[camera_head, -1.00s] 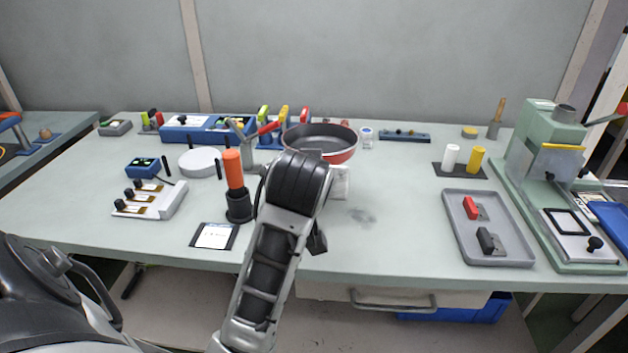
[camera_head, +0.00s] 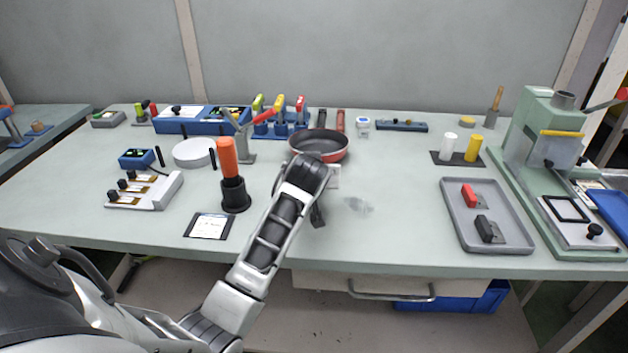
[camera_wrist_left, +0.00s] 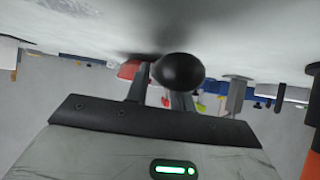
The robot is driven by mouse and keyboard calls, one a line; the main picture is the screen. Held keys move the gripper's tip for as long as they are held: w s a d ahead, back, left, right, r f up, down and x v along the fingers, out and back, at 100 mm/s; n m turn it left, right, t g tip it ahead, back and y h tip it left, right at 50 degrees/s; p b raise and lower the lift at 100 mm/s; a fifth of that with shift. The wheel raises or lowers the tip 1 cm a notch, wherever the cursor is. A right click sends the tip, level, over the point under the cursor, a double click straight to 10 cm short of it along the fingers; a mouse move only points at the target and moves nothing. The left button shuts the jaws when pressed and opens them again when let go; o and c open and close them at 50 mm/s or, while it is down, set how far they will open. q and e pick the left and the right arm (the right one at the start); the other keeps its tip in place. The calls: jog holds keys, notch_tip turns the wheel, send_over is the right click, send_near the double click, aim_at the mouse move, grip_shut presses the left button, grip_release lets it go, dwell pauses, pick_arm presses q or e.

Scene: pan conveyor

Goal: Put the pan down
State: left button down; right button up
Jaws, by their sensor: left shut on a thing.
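The pan (camera_head: 319,145) is red outside with a dark grey inside. In the head view it is level over the back middle of the table; I cannot tell whether its base touches the tabletop. My left arm reaches up from the lower left and hides the pan's handle and most of the gripper. In the left wrist view my left gripper (camera_wrist_left: 160,92) is shut on the handle, whose black rounded end (camera_wrist_left: 178,72) faces the camera. A bit of the red pan (camera_wrist_left: 130,69) shows behind it. My right gripper is not in view.
Several coloured-handled tools in a blue rack (camera_head: 278,125) stand just behind and left of the pan. An orange-handled tool in a black holder (camera_head: 233,193) stands left of my arm. A grey tray (camera_head: 455,222) lies to the right. The tabletop (camera_head: 395,170) between pan and tray is clear.

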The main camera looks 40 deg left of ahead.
pick_arm(q)
jog(key=shift+f, duration=0.6)
jog(key=c, duration=1.6)
grip_release()
jog(key=shift+s+d+f, duration=0.1)
jog(key=shift+f, duration=0.1)
jog(key=o, duration=0.4)
jog(key=shift+r, duration=0.1)
